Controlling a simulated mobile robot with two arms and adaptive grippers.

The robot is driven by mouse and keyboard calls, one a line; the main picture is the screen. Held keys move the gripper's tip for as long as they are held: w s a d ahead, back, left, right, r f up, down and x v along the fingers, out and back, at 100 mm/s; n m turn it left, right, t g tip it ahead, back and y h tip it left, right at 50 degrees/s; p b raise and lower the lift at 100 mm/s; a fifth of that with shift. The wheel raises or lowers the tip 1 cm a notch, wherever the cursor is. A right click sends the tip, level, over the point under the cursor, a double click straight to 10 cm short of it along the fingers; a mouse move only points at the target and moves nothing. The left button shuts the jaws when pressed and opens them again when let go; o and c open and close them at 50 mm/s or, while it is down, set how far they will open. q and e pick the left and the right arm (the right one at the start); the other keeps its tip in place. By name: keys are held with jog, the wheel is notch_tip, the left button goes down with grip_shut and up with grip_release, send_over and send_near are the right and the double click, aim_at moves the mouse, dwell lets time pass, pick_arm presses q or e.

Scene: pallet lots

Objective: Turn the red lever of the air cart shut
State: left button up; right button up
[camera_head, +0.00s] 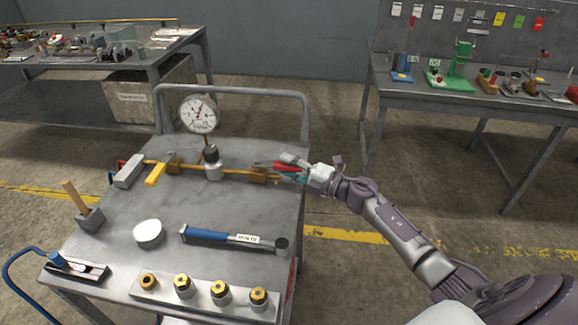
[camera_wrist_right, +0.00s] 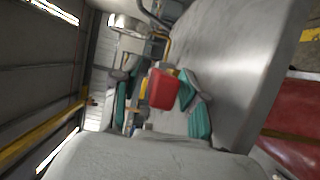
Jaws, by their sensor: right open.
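The red lever (camera_head: 287,167) sits at the right end of the brass pipe (camera_head: 232,171) on the air cart (camera_head: 190,208). In the head view it looks roughly in line with the pipe, partly covered by my gripper. My right gripper (camera_head: 285,169) is open around the lever, one finger on each side. In the right wrist view, the red lever (camera_wrist_right: 162,89) shows between the teal finger pads of my right gripper (camera_wrist_right: 158,104). I cannot tell whether either pad touches it. My left gripper is not in view.
A pressure gauge (camera_head: 198,114) and a silver regulator (camera_head: 213,163) stand on the pipe. A blue-handled wrench (camera_head: 207,235), a round white tin (camera_head: 149,233), a mallet (camera_head: 89,218) and a fitting rack (camera_head: 201,296) lie in front. A workbench (camera_head: 470,96) stands at back right.

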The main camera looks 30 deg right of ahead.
aim_at(278, 168)
grip_shut()
dwell(0.4)
jog(key=shift+s+a+r+m+t+h+p, duration=0.25)
jog(key=shift+s+m+t+h+p, duration=0.2)
jog(key=shift+h+p, duration=0.4)
jog(key=m+h+p, duration=0.1)
jog(key=s+a+m+t+h+p, duration=0.1)
jog(key=shift+a+h+p, duration=0.15)
jog(key=shift+h+p, duration=0.1)
jog(key=shift+p, duration=0.05)
jog(key=shift+s+a+f+m+h, duration=0.15)
jog(key=shift+a+m+h, duration=0.1)
jog(key=shift+m+h, duration=0.3)
jog(key=shift+s+a+f+m+t+h, duration=0.1)
jog(key=shift+s+a+m+t+h, duration=0.15)
jog(key=shift+h, duration=0.35)
jog(key=shift+a+m+t+h, duration=0.1)
jog(key=shift+a+m+h, duration=0.1)
jog(key=shift+m+h, duration=0.25)
jog(key=shift+s+a+m+h+b, duration=0.15)
jog(key=shift+a+m+h+b, duration=0.3)
jog(key=shift+h, duration=0.55)
jog(key=shift+s+a+m+h+b, duration=0.15)
jog(key=shift+a+m+h, duration=0.15)
jog(key=shift+m+h, duration=0.55)
